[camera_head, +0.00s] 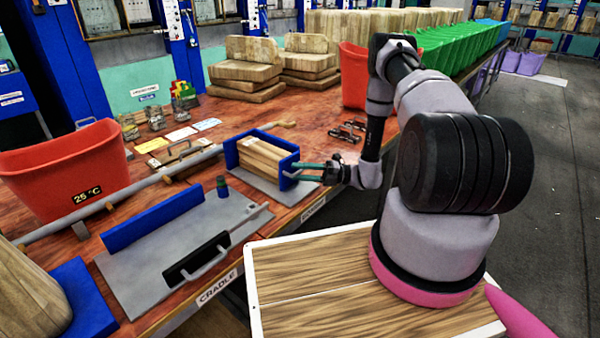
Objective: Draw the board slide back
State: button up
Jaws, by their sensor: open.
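Pale wooden boards (262,157) lie between blue upright plates (288,167) on a grey base on the bench, left of centre. My gripper (296,171) is open, its two green fingers pointing left at the right-hand blue plate. I cannot tell whether the fingers touch the plate or stand around part of it. No part is plainly marked as the board slide. A grey plate (150,265) at the front left carries a long blue bar (153,218) and a black block with a metal handle (197,257); its front edge is by a "CRADLE" label.
A red bin (65,170) marked 25 °C stands at left, with a long grey rail (120,194) in front. Stacked wooden blocks (245,70), another red bin (353,75) and green bins (450,52) stand farther back.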

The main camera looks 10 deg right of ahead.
grip_shut()
dwell(1.4)
